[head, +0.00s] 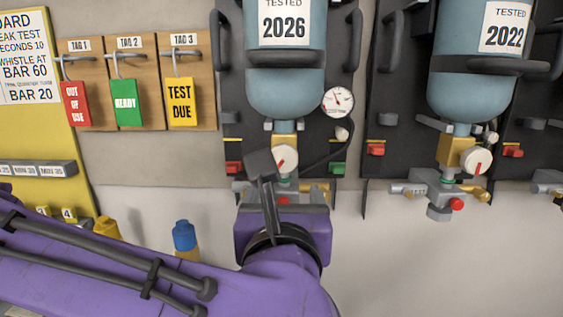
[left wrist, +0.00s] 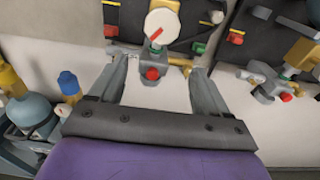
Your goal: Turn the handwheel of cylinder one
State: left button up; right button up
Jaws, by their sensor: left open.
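A blue cylinder (head: 285,85) labelled "TESTED 2026" hangs upside down on a dark backboard. No number marks this cylinder as one. My left gripper (head: 268,175) is in front of this valve and partly covers the fitting below it. In the left wrist view the left gripper (left wrist: 160,66) is open and empty. Its fingers point toward the fitting and red knob (left wrist: 152,74), with the handwheel beyond them. My right gripper is out of view.
A second cylinder (head: 472,92) labelled "TESTED 2022" hangs at the right with its own white handwheel (head: 477,161). A pressure gauge (head: 338,101) sits right of the first valve. Tags hang on a wooden board (head: 147,100) at left. A blue-capped bottle (head: 184,236) stands below.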

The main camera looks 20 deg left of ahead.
aim_at(283, 158)
pick_arm(q)
notch_tip(283, 158, up, 4)
jog(key=s+n, duration=0.2)
jog(key=p+x, duration=0.3)
jog(key=x, duration=0.6)
jog(key=shift+w+a+f, duration=0.1)
jog(key=shift+w, duration=0.1)
jog(key=shift+w+f, duration=0.15)
jog(key=shift+w, duration=0.25)
jog(key=c, duration=1)
